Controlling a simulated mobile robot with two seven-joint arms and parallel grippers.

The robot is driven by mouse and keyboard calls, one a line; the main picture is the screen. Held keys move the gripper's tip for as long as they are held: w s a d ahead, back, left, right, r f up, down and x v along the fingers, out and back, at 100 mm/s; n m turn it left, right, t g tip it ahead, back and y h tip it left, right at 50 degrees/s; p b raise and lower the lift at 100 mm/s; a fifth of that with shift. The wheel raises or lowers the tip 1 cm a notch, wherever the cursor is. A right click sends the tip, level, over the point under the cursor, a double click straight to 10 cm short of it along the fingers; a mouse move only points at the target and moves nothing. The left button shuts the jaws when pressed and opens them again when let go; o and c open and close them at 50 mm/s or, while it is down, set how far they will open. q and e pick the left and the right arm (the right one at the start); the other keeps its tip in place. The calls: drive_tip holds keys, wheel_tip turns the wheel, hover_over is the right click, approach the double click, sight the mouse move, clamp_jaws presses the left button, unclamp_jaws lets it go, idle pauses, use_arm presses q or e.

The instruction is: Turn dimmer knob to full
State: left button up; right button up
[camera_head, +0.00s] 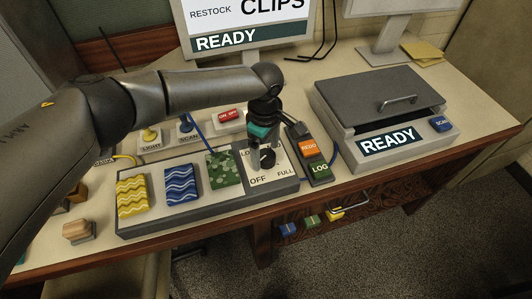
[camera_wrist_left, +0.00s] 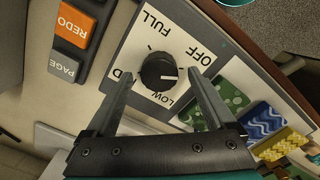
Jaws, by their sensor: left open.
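The black dimmer knob (camera_head: 268,157) sits on a white plate (camera_head: 284,181) marked OFF and FULL, at the right end of a grey panel. In the left wrist view the knob (camera_wrist_left: 158,72) has a pale mark that points right, between the OFF and LOW labels. My left gripper (camera_head: 262,146) is above the knob, pointing down. In the left wrist view the gripper (camera_wrist_left: 161,75) is open, with one finger on each side of the knob and gaps showing. Whether either finger touches it cannot be told. My right gripper is not in view.
Yellow (camera_head: 132,196), blue (camera_head: 182,185) and green (camera_head: 222,169) patterned tiles lie left of the knob. A block with REDO and LOG buttons (camera_head: 308,147) stands close on its right. A grey scanner box (camera_head: 365,92) is farther right. A READY monitor (camera_head: 245,30) stands behind.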

use_arm(q)
drive_tip(key=shift+f, duration=0.55)
drive_tip(key=shift+r, duration=0.1)
drive_tip(key=c, duration=1.4)
